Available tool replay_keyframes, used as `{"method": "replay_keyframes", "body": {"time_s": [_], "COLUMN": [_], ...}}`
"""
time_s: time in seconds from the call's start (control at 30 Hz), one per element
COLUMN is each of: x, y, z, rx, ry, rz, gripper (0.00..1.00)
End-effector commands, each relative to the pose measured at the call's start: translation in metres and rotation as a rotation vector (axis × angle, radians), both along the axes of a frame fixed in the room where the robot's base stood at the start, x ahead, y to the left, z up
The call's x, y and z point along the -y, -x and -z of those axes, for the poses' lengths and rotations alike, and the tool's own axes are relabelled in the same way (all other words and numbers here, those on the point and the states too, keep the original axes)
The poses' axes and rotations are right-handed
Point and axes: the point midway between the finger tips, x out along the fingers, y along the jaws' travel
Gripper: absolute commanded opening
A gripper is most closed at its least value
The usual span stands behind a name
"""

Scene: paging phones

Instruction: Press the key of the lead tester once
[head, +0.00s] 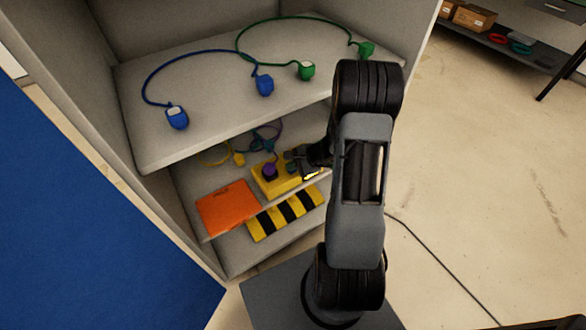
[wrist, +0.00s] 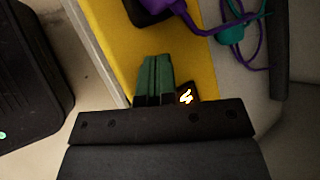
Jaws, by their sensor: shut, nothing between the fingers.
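The lead tester is a yellow box (head: 266,187) on the middle shelf in the head view. A purple plug (head: 269,171) sits at its dark socket. In the wrist view the yellow top (wrist: 198,58) runs under my gripper (wrist: 154,60). The purple plug also shows there (wrist: 188,14), at the dark socket near the top edge. My gripper's green fingertips are together and empty, over the yellow top; contact cannot be told. Beside them is a small dark piece with a bright lit mark (wrist: 186,97). The key cannot be made out clearly, partly hidden by my gripper.
The upper shelf (head: 215,120) overhangs the tester and carries a blue lead (head: 177,117) and a green lead (head: 306,71). An orange case (head: 228,207) lies left of the tester. Teal and purple cables (wrist: 235,32) trail behind.

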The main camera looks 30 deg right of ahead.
Motion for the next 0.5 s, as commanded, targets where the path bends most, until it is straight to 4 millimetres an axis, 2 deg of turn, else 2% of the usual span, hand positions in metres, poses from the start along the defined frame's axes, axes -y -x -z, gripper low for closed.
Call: {"method": "replay_keyframes", "body": {"time_s": [0.5], "x": [0.0], "y": [0.0], "z": [-0.018], "rx": [0.0], "ry": [0.0], "rz": [0.0], "gripper": [0.0]}}
